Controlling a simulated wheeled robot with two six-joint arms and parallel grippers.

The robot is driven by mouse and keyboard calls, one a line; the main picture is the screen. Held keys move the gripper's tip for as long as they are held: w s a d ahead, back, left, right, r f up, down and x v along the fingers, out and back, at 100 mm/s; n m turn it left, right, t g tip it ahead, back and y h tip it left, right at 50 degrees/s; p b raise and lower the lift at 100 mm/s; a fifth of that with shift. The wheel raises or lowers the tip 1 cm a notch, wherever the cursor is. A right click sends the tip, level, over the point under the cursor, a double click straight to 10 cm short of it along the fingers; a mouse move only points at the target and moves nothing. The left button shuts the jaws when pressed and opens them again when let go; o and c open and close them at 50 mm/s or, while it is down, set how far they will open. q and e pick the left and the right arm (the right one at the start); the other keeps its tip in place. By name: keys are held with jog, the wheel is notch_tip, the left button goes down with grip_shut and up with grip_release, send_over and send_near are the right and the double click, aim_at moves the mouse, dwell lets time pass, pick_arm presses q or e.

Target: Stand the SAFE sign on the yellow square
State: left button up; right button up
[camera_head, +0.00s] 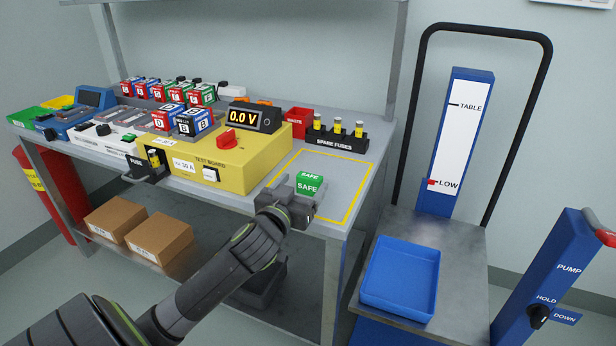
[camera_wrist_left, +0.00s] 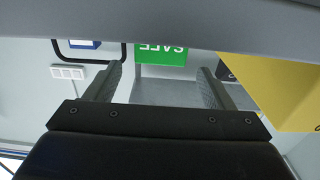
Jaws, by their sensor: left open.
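The green SAFE sign (camera_head: 309,183) is upright inside the yellow square (camera_head: 359,192), an outline on the right end of the bench. Its lower part is hidden behind my left gripper (camera_head: 291,204). The left gripper is at the near edge of the square, right in front of the sign. In the left wrist view the SAFE sign (camera_wrist_left: 163,57) appears upside down, in line with the gap between the two spread fingers (camera_wrist_left: 160,80). The left gripper is open, with visible gaps beside the sign. Contact between sign and bench cannot be seen. My right gripper is not in view.
A yellow test board (camera_head: 240,158) with a 0.0 V display (camera_head: 253,117) stands left of the square. A blue tray (camera_head: 400,281) sits on the low lift cart at right.

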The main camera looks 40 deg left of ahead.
pick_arm(q)
jog(key=v, duration=0.7)
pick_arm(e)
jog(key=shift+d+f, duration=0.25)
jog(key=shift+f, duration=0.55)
